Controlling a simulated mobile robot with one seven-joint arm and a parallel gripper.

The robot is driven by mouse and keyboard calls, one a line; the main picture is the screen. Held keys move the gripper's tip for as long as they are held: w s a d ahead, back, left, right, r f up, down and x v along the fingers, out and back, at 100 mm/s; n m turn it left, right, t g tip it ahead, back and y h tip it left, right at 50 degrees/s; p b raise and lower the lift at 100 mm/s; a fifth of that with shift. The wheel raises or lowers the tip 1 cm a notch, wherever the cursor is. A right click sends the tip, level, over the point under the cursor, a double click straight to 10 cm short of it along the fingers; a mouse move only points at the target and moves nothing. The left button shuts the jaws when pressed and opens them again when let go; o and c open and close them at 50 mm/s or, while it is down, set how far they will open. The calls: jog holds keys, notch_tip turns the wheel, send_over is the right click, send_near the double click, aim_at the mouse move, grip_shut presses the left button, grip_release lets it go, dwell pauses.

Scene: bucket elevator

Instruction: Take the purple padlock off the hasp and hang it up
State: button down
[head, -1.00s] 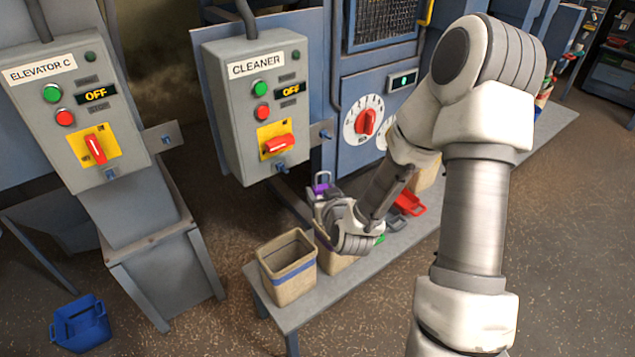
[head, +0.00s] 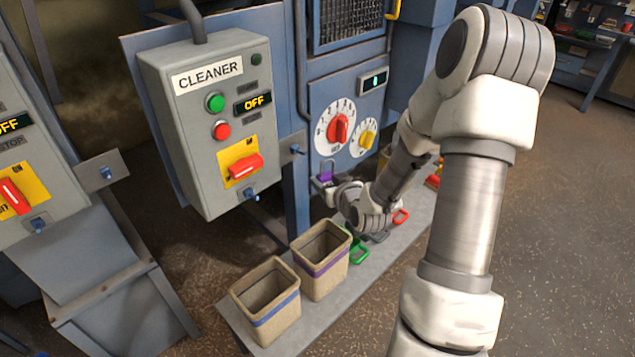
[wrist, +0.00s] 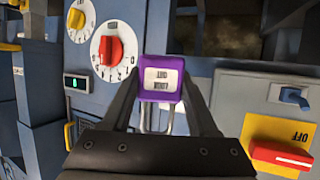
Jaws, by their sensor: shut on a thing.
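The purple padlock (wrist: 160,78) is between my gripper's fingers (wrist: 162,90) in the wrist view, with its pale label facing the camera and its metal shackle toward the palm. In the head view the padlock (head: 326,173) shows as a small purple patch at the end of my gripper (head: 330,183), held in the air below the dials. It is clear of the grey CLEANER box (head: 205,125). A blue hasp-like tab (head: 250,195) sits under the box's red switch handle (head: 246,167).
Two tan bins, one blue-striped (head: 268,318) and one purple-striped (head: 322,265), stand on a low grey bench (head: 345,290). Green (head: 357,252) and red (head: 400,217) items lie beyond them, partly behind my arm. A blue cabinet with a red dial (head: 338,129) stands behind.

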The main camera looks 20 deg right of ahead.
jog(key=w, duration=0.1)
jog(key=w+a, duration=0.1)
jog(key=w, duration=0.1)
jog(key=w+a, duration=0.1)
jog(key=w, duration=0.1)
jog(key=shift+w+p, duration=0.2)
jog(key=shift+p, duration=0.1)
dwell(0.4)
jog(key=shift+w+b, duration=0.1)
jog(key=shift+b, duration=0.25)
jog(key=shift+w+a, duration=0.15)
dwell(0.5)
jog(key=shift+w+a+r+b, duration=0.1)
jog(key=shift+w+a+b, duration=0.2)
jog(key=shift+w+b, duration=0.25)
jog(key=shift+w+a+r+b, duration=0.1)
jog(key=shift+w+a+b, duration=0.2)
jog(key=shift+w, duration=0.45)
